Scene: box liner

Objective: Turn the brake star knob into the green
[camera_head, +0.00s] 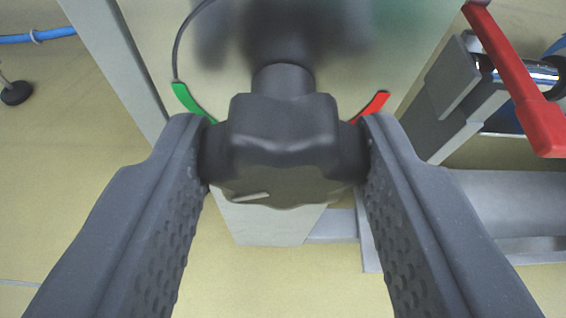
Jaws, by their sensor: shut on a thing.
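The black brake star knob (284,140) sits on a short shaft in front of a pale panel. A light mark (251,197) shows on its lower face, left of centre. A green arc (190,101) is on the panel to the left of the knob, and a red arc (373,106) is to the right. The knob hides the middle of the scale. My gripper (284,155) is shut on the knob, with one finger against its left side and one against its right side.
A red lever (515,80) slants down at the right, beside a grey metal bracket (462,100). Grey beams (480,195) run at the lower right. A thin dark cable (178,50) curves above the green arc. A blue hose (30,38) lies at the upper left, over open floor.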

